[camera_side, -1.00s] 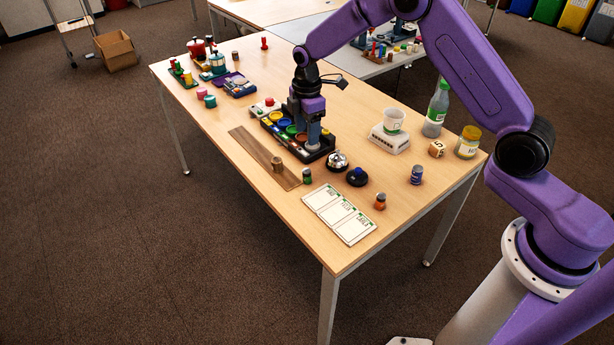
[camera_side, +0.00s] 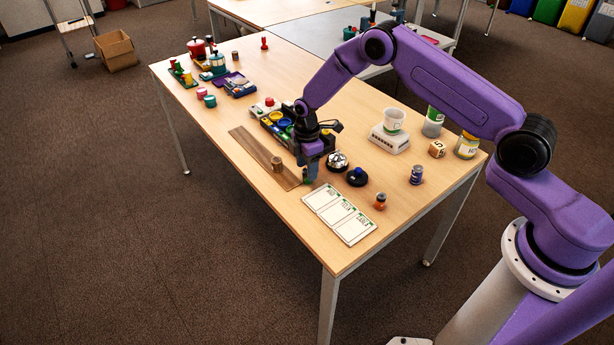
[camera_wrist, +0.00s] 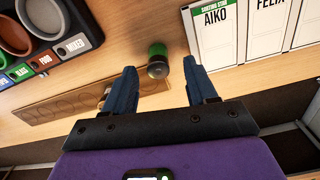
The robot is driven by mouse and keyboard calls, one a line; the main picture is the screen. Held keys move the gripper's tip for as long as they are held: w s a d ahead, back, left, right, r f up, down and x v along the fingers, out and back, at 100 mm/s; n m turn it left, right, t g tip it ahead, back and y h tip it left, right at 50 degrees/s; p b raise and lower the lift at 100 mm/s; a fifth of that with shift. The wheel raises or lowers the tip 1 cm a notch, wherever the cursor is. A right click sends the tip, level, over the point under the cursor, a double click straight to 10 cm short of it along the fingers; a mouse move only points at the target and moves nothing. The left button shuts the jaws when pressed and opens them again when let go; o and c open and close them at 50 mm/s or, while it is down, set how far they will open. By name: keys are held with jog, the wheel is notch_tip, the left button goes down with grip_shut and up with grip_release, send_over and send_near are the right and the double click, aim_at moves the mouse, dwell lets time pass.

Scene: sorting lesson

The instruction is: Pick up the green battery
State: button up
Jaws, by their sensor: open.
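The green battery (camera_wrist: 157,60), a short cylinder with a green side and a dark end, stands on the table in the wrist view. It shows between and slightly beyond my two blue fingertips, with a gap on each side. My gripper (camera_wrist: 160,70) is open and empty. In the side view my gripper (camera_side: 310,174) points down near the table, between the wooden strip and the white cards, and hides the battery there. I cannot tell how far the fingertips are above the tabletop.
A wooden strip (camera_side: 258,152) with a brown cylinder (camera_side: 276,163) lies to the left. White name cards (camera_side: 340,213) lie in front. A silver bell (camera_side: 337,160) and a dark round object (camera_side: 357,177) stand close right. The sorting tray (camera_wrist: 82,42) is at the wrist view's upper left.

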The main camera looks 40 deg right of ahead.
jog(key=shift+w+f, duration=0.1)
jog(key=shift+f, duration=1.35)
grip_shut()
jog(key=shift+r, duration=0.15)
